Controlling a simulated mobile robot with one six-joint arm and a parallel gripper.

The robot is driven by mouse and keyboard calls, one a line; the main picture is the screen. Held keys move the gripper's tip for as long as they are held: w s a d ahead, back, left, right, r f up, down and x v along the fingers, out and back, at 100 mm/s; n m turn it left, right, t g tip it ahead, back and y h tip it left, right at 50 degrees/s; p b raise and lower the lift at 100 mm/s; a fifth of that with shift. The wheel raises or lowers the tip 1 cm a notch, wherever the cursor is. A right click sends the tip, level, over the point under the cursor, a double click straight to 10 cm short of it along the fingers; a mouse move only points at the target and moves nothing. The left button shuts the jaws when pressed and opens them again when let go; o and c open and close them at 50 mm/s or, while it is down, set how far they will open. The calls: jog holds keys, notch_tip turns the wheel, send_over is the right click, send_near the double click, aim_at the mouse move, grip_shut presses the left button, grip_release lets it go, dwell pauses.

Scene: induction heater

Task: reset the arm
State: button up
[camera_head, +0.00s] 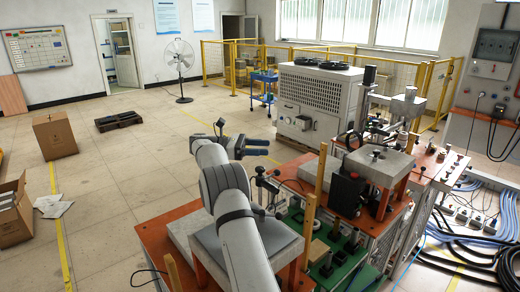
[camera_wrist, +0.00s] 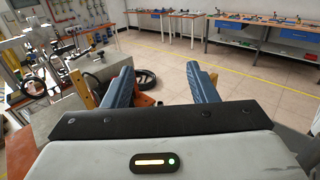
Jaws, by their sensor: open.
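My arm stretches forward in the head view, over the orange-edged machine bench (camera_head: 155,232). My gripper (camera_head: 262,147) is at its far end, with its blue fingers pointing right. In the wrist view, the two blue fingers of my gripper (camera_wrist: 162,82) stand wide apart with nothing between them. The gripper is open and empty. It appears to be held up in the air, apart from the machine parts. Part of the bench is hidden behind my arm.
The induction machine (camera_head: 380,165) stands right of my arm, with a chiller (camera_head: 318,100) behind it. Cables and hoses (camera_head: 470,240) lie at the right. A cardboard box (camera_head: 55,135), a pallet (camera_head: 118,121) and a fan (camera_head: 179,60) stand left. Open floor (camera_head: 120,165) lies between.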

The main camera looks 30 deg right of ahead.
notch_tip(320, 180, up, 2)
jog(key=shift+p, duration=0.5)
